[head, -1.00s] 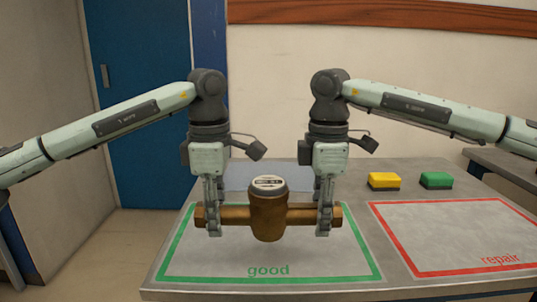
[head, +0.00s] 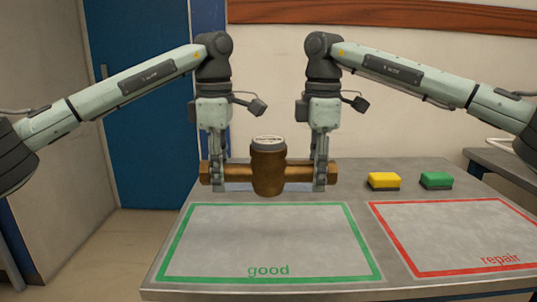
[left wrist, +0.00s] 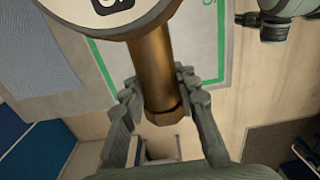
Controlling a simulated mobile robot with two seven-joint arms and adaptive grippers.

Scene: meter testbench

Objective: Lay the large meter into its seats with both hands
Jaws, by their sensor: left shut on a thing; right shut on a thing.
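The large meter (head: 268,172) is a brass body with a pipe stub on each side and a pale dial on top. It is level and held in the air above the back part of the table. My left gripper (head: 218,183) is shut on its left pipe stub, and my right gripper (head: 320,183) is shut on its right stub. In the left wrist view my left gripper's fingers (left wrist: 160,98) lie on both sides of the brass pipe (left wrist: 153,70). No seats can be made out; a grey-blue mat is partly hidden behind the meter.
The green-framed "good" area (head: 268,240) lies empty in front of the meter. The red-framed "repair" area (head: 460,235) at right is empty too. A yellow block (head: 383,180) and a green block (head: 436,179) stand at the back right.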

